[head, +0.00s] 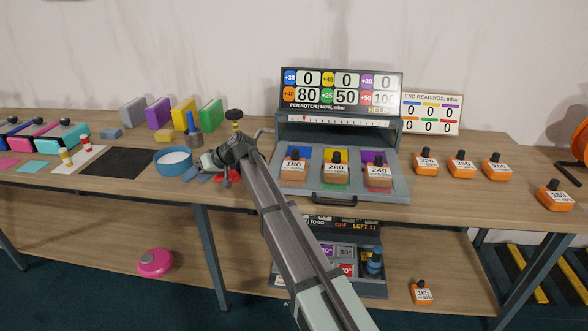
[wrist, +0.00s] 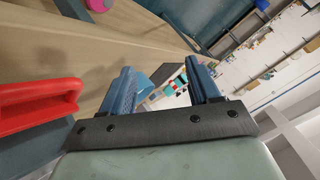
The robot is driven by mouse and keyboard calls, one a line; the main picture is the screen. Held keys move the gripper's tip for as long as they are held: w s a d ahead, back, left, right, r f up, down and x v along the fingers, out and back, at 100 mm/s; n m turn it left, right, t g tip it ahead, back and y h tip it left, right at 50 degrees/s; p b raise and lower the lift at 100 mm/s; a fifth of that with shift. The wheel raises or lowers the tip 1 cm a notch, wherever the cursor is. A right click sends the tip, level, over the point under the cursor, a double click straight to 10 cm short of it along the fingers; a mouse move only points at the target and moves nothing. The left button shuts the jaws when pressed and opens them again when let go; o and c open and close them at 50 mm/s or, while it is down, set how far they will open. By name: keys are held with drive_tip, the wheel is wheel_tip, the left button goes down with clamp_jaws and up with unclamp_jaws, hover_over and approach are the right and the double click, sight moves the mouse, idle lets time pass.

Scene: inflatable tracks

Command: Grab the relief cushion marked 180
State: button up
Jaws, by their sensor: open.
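The orange relief cushion marked 180 (head: 294,167), with a black knob on top, sits over the blue section at the left of the grey tray (head: 398,190). Beside it in the same tray are the cushions marked 280 (head: 335,169) and 240 (head: 378,172). My gripper (head: 207,162) is to the left of the tray, near the blue round dish, apart from the 180 cushion. In the wrist view its blue fingers (wrist: 163,85) are spread with nothing between them. The 180 cushion does not show in the wrist view.
More orange cushions (head: 426,162) stand to the right on the table. A display board (head: 340,90) rises behind the tray. A red handle (wrist: 40,98) is close beside my gripper. The blue dish (head: 173,161) and coloured blocks (head: 184,113) stand to the left.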

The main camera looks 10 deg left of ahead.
wheel_tip(320, 180, up, 5)
drive_tip(key=w+n, duration=0.1)
drive_tip(key=w, duration=0.1)
wheel_tip(320, 180, up, 7)
drive_tip(key=n+t+h, duration=0.1)
drive_tip(key=n+h, duration=0.4)
drive_tip(key=h, duration=0.1)
hover_over(297, 150)
drive_tip(key=d, duration=0.5)
drive_tip(key=x, duration=1.3)
drive_tip(key=shift+s+f, duration=0.1)
drive_tip(key=shift+s, duration=0.1)
drive_tip(key=shift+c, duration=0.4)
clamp_jaws()
